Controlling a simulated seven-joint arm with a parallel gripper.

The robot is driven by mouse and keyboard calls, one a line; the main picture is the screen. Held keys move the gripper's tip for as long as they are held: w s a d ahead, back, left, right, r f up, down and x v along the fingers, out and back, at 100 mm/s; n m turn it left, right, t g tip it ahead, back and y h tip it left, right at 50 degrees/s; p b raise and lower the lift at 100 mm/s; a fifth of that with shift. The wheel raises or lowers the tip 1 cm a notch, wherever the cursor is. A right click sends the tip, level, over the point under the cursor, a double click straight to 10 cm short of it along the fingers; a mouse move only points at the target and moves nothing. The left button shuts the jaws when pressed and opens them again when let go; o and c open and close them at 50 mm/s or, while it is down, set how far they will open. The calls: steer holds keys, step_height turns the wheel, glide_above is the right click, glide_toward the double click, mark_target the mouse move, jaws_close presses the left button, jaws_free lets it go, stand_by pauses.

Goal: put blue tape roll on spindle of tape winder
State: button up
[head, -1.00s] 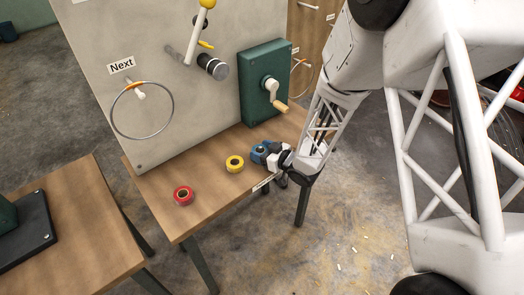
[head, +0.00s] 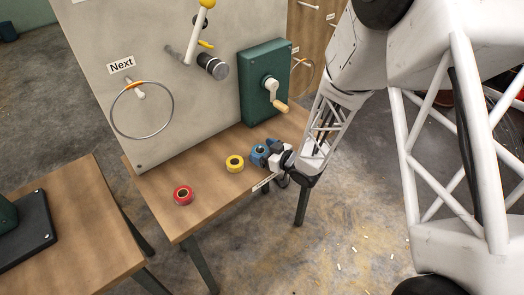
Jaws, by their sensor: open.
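The blue tape roll (head: 259,153) lies on the wooden table near its right end, just right of the yellow roll. My gripper (head: 268,154) is at the blue roll's right side and hides part of it. The jaws are open; I cannot tell whether they touch the roll. The tape winder appears to be on the grey upright panel. A dark grey cylinder (head: 213,66) sticks out from the panel and may be its spindle. A green box (head: 265,85) with a crank handle (head: 274,94) is mounted to the right.
A yellow tape roll (head: 235,163) and a red tape roll (head: 183,195) lie on the wooden table (head: 213,192). A wire ring (head: 143,110) hangs on the panel under a "Next" label. A lever with a yellow knob (head: 207,4) stands above the cylinder.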

steer(key=v, duration=1.1)
steer(key=shift+d+r, duration=0.15)
stand_by(0.8)
steer(key=s+d+r+m+t+h, duration=0.1)
steer(key=d+r+m+h, duration=0.6)
steer(key=d+r+h, duration=0.75)
steer(key=s+r+m+g, duration=0.1)
steer(key=s+r, duration=0.3)
steer(key=s, duration=0.4)
steer(key=s+r+m+g+y, duration=0.1)
steer(key=s+r+m+g, duration=0.1)
steer(key=s, duration=0.6)
steer(key=s+r+m+g, duration=0.1)
steer(key=s+r+g, duration=0.3)
steer(key=s+r, duration=0.3)
steer(key=shift+s+a+m, duration=0.15)
steer(key=shift+s+m, duration=0.15)
steer(key=shift+s, duration=0.55)
